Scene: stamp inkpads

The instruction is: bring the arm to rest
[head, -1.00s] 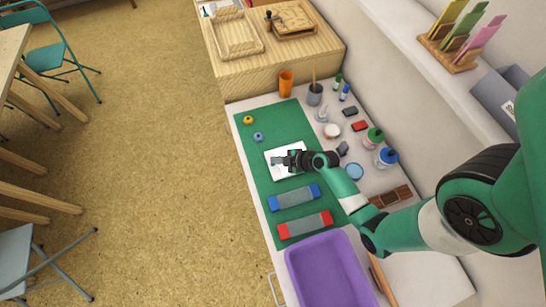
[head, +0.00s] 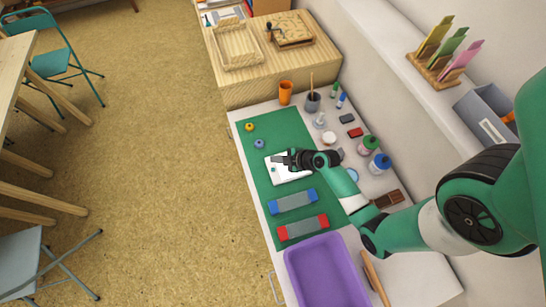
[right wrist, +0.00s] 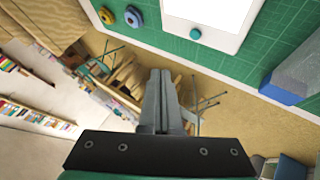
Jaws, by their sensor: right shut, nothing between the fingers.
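My right gripper (head: 279,160) is shut and empty. In the head view it shows above the white card (head: 290,176) on the green mat (head: 264,187). The card has a small teal mark near its left edge; the mark also shows in the right wrist view on the white card (right wrist: 213,8). In that view my shut fingers (right wrist: 157,78) point out past the mat's edge. A blue-ended inkpad (head: 293,202) and a red-ended inkpad (head: 302,227) lie below the card. My left gripper is not seen.
A yellow round piece (head: 250,127) and a blue one (head: 259,144) sit on the mat's far part. A purple tray (head: 325,272) stands at the near end. Bottles such as the blue-capped one (head: 380,163) and an orange cup (head: 285,92) stand around the mat.

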